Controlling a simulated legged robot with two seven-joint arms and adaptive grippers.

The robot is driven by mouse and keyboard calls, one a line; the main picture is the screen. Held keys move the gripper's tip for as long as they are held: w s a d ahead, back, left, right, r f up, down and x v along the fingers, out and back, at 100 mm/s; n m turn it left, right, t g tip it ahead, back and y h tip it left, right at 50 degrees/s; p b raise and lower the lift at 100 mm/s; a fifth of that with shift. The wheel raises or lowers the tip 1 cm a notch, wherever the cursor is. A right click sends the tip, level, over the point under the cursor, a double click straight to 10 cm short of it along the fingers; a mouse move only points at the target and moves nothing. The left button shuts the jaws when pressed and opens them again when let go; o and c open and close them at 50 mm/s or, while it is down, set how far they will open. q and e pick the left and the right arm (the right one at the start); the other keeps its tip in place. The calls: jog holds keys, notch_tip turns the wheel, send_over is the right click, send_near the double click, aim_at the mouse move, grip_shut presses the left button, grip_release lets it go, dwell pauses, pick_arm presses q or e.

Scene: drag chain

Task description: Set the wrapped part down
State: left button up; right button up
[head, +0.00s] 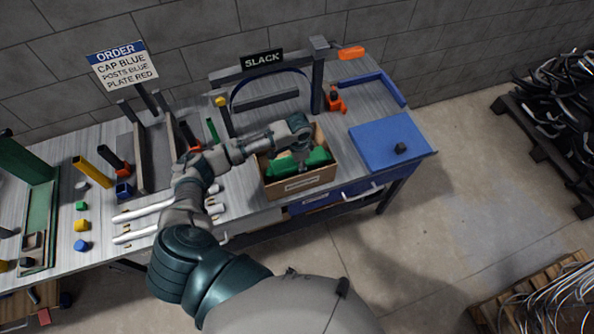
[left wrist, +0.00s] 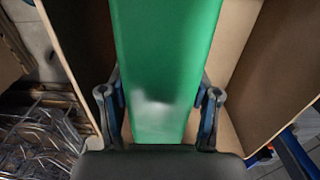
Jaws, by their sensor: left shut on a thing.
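The wrapped part is a long green piece (head: 318,157) lying lengthwise in the open cardboard box (head: 322,178). It also fills the middle of the left wrist view (left wrist: 163,60). My left gripper (head: 303,165) reaches down into the box and is shut on the green part, with one finger on each side of it. In the left wrist view the box walls (left wrist: 262,75) stand to both sides of the part. Whether the part touches the box floor is hidden. My right gripper is not in view.
White handles (head: 150,210) and colored caps (head: 81,225) lie left. The table's front edge is close to the box.

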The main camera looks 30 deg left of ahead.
aim_at(297, 172)
pick_arm(q)
jog(key=f, duration=0.1)
jog(key=a+f, duration=0.1)
jog(key=f, duration=0.1)
jog(key=shift+a+f, duration=0.1)
jog(key=f, duration=0.3)
jog(key=shift+a+f, duration=0.25)
jog(key=shift+a, duration=0.1)
jog(key=shift+d, duration=0.15)
jog(key=shift+c, duration=0.8)
jog(key=shift+d, duration=0.5)
jog(key=o, duration=1.5)
jog(key=shift+o, duration=0.8)
jog(key=shift+a, duration=0.35)
jog(key=shift+a+r, duration=0.1)
notch_tip(297, 172, up, 5)
jog(key=shift+f, duration=0.2)
jog(key=r, duration=0.6)
jog(key=shift+d+r, duration=0.15)
jog(key=shift+d, duration=0.15)
jog(key=shift+r, duration=0.5)
jog(key=shift+a, duration=0.2)
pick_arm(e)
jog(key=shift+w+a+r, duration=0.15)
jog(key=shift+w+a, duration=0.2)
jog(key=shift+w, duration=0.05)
